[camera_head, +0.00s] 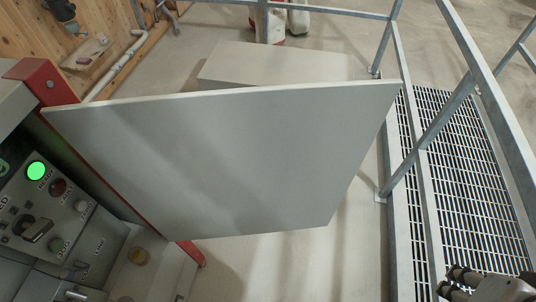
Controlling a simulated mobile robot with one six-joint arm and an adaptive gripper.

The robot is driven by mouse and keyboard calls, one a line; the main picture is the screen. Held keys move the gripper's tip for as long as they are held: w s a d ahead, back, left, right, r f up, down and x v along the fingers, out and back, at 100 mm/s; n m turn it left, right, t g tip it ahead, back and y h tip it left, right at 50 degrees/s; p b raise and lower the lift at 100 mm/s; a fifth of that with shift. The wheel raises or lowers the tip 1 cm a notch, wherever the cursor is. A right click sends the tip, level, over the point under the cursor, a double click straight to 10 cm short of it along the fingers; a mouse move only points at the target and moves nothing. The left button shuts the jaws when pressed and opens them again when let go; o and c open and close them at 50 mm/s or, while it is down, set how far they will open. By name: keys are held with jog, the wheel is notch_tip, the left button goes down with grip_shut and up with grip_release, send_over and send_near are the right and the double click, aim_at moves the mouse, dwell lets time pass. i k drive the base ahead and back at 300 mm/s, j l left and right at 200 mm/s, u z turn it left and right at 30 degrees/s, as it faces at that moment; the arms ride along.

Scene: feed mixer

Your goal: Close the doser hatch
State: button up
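A large flat grey panel (225,160), which looks like the doser hatch, stands swung open across the middle of the view. Its left edge meets the red-edged machine frame (50,82), and its free edge reaches right toward the railing. My gripper (450,282) is at the bottom right corner, partly cut off by the frame edge. Its two dark fingertips point left and stand apart with nothing visible between them. It is well clear of the panel, below and to the right of its free edge. The opening behind the panel is mostly hidden.
A control panel (62,215) with a lit green button and knobs is at the left. A grey metal railing (425,140) and a grated walkway (470,170) run along the right. A grey box (270,62) stands behind the hatch. Bare floor (340,262) lies below the panel.

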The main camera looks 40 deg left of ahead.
aim_at(245, 161)
jog(key=i+u, duration=0.7)
jog(key=i, duration=0.25)
jog(key=i+l+u, duration=0.25)
jog(key=i+u, duration=0.15)
jog(key=i+l+u, duration=0.35)
jog(key=i+u, duration=0.2)
jog(key=u, duration=0.25)
jog(key=i+u, duration=0.2)
jog(key=u, duration=0.25)
jog(key=i+u, duration=0.2)
jog(key=u, duration=0.2)
jog(key=i+l+u, duration=0.15)
jog(key=u, duration=0.3)
jog(key=i+l+u, duration=0.15)
jog(key=u, duration=0.3)
jog(key=l+u, duration=0.1)
jog(key=u, duration=1.75)
jog(key=k+j+u, duration=0.3)
